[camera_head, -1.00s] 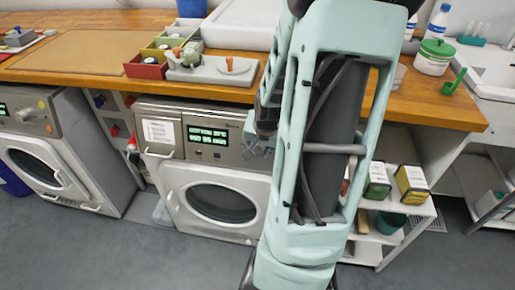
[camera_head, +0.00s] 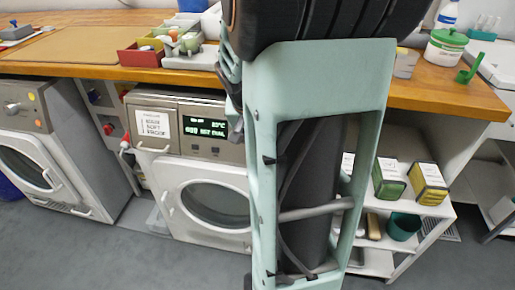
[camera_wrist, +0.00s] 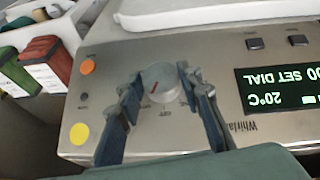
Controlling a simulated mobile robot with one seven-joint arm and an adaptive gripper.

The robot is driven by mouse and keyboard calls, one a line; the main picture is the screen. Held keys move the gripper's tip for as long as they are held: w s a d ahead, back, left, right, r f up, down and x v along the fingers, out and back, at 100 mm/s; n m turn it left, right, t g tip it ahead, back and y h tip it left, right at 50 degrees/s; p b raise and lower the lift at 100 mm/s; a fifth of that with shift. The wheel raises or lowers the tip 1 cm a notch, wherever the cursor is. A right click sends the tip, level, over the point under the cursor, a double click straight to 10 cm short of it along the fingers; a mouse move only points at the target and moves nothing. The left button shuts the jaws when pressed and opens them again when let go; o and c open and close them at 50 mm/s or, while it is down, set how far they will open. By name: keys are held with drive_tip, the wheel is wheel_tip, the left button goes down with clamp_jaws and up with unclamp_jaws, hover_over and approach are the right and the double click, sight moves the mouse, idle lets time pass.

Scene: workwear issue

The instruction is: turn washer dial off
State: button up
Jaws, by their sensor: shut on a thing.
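The washer dial (camera_wrist: 161,80) is a round grey knob with a red pointer line in the wrist view. Its pointer slants toward the lower left, and the small OFF print is just below the knob. My gripper (camera_wrist: 158,78) has one blue-grey finger on each side of the dial and is shut on it. The washer (camera_head: 160,190) is under the counter in the head view, where my arm hides its dial. Its display (camera_head: 205,128) is lit green; in the wrist view the display (camera_wrist: 280,92) is upside down and shows "SET DIAL".
A second washer (camera_head: 50,150) stands to the left. Boxes (camera_head: 390,180) stand on a shelf at the right. The wooden counter edge (camera_head: 110,72) runs above the washers.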

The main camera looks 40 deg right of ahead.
drive_tip(key=shift+w+a+f+n+g+h+b, duration=0.2)
drive_tip(key=shift+n+g+h+b, duration=0.35)
drive_tip(key=shift+b, duration=0.55)
drive_tip(key=shift+r+n+g+h+b, duration=0.15)
drive_tip(key=shift+n+g+h+b, duration=0.5)
drive_tip(key=shift+g+h+b, duration=0.2)
drive_tip(key=o, duration=1.2)
drive_tip(key=shift+c, duration=0.2)
drive_tip(key=v, duration=1.2)
